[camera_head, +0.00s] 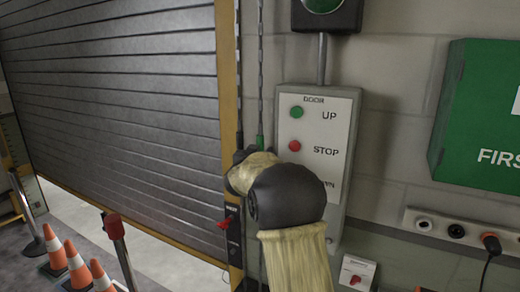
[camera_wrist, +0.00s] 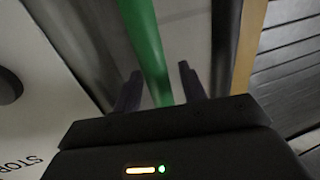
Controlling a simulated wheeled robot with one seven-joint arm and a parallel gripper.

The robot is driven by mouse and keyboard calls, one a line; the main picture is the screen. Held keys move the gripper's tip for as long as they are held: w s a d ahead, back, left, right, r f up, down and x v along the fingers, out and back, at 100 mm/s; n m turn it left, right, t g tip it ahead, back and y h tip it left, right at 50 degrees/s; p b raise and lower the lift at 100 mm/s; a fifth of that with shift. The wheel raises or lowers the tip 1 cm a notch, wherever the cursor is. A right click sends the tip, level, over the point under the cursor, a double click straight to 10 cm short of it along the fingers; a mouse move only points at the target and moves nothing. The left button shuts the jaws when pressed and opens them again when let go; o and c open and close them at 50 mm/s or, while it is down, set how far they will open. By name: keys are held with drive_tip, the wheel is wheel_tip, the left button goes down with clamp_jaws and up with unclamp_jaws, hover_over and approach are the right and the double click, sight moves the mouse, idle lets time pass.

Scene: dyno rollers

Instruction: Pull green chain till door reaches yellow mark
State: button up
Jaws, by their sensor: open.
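The green chain pull (camera_head: 260,141) hangs on the right-hand of two chains beside the door's right edge. In the wrist view the green length (camera_wrist: 145,45) runs down between the two dark fingertips of my gripper (camera_wrist: 160,85). The fingers are open on either side of it, and I cannot tell if either touches it. In the head view my forearm and wrist hide the fingers and the chain's lower part. The grey slatted door (camera_head: 110,85) stands partly raised, with a bright gap under its lower edge. I cannot make out a distinct yellow mark.
A dark second chain (camera_head: 237,60) hangs left of the green one. A green first-aid box (camera_head: 480,110) and a socket strip (camera_head: 465,231) are at right. Orange cones (camera_head: 77,262) stand lower left.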

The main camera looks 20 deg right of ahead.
clamp_jaws()
drive_tip(key=shift+f, duration=0.1)
wheel_tip(320, 180, down, 22)
drive_tip(key=b, duration=1.6)
drive_tip(key=shift+f, duration=0.15)
